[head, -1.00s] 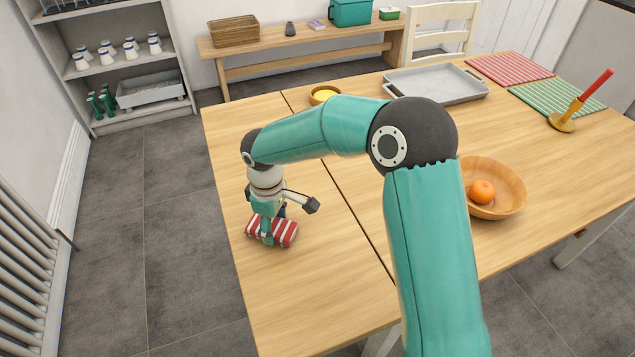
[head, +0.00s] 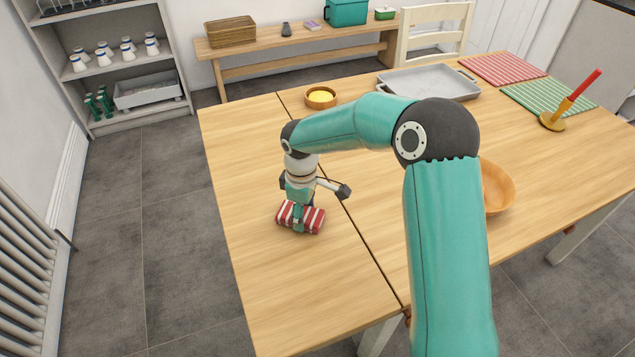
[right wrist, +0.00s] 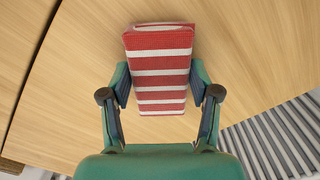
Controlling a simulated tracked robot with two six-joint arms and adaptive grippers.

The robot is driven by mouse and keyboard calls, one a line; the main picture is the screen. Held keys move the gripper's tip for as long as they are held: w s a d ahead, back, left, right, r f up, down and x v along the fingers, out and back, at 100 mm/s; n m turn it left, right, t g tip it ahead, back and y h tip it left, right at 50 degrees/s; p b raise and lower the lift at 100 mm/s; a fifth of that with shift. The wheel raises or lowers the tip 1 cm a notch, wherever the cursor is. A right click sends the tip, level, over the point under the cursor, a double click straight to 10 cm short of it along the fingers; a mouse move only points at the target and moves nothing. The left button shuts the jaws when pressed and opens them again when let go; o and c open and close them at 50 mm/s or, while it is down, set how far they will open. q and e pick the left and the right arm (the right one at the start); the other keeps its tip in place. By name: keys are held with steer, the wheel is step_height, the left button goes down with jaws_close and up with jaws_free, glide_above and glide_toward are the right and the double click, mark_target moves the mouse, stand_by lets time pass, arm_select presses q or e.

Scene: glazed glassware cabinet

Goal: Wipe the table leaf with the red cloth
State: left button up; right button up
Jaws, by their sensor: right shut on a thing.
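The red cloth (head: 313,219), folded, with white stripes, rests on or just over the table leaf (head: 265,270), left of the seam in the head view. My right gripper (head: 299,222) points down and is shut on the cloth. In the right wrist view the cloth (right wrist: 160,72) sits between the two fingers of the gripper (right wrist: 160,90), with the seam of the leaf to its left. Whether the cloth touches the wood all along its underside cannot be seen. My left gripper is not in view.
The leaf around the cloth is clear. A radiator (head: 28,255) stands at the left.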

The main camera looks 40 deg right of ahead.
steer(key=shift+s+d, duration=0.2)
steer(key=shift+d, duration=0.6)
steer(key=shift+s+d+r+p, duration=0.1)
steer(key=shift+d+r+p, duration=0.15)
steer(key=shift+p, duration=0.25)
steer(key=shift+r+p, duration=0.3)
steer(key=shift+r, duration=0.6)
steer(key=shift+a+r+p, duration=0.1)
steer(key=shift+r+p, duration=2.1)
steer(key=shift+r, duration=0.75)
steer(key=shift+f, duration=0.1)
